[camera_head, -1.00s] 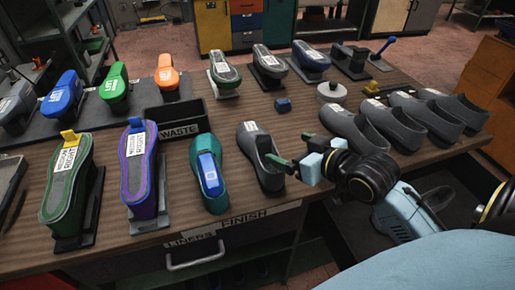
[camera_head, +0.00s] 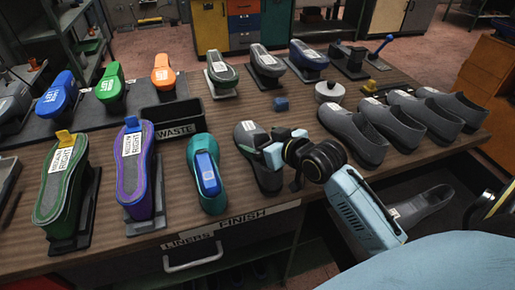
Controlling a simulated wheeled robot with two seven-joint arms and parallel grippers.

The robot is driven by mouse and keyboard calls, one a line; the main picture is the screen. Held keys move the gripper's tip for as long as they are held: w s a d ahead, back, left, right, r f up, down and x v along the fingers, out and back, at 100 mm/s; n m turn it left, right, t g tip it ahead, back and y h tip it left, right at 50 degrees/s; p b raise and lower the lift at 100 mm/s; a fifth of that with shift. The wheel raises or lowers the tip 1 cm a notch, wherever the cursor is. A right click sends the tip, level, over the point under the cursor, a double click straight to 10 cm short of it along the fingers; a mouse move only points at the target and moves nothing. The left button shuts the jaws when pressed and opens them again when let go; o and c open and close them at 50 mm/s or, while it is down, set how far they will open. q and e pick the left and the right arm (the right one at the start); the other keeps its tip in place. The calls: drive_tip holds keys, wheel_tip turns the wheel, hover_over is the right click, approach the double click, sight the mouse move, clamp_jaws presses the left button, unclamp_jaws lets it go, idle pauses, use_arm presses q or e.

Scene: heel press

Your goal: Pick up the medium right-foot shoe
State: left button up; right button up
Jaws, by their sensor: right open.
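A dark grey shoe (camera_head: 262,172) with a white label on its upper side stands at the table's front edge, right of a teal shoe. My right gripper (camera_head: 276,146) is open at this dark grey shoe and covers part of its right side; contact cannot be told. Two tall forms stand at left: a green-edged one (camera_head: 58,195) and a purple-edged one (camera_head: 131,182). Their labels end in "RIGHT"; the first word is hard to read. Several plain grey shoes (camera_head: 357,143) stand at right, and their labels are too small to read. My left gripper is not in view.
The teal shoe (camera_head: 207,178) with a blue pad stands left of my right gripper. A black waste bin (camera_head: 171,120) and a small blue block (camera_head: 281,104) are behind. A white-lidded pot (camera_head: 329,91) stands beyond. An open drawer at lower right holds a grey labelled piece (camera_head: 420,205).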

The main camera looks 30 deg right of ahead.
drive_tip(key=shift+s, duration=0.1)
drive_tip(key=c, duration=1.9)
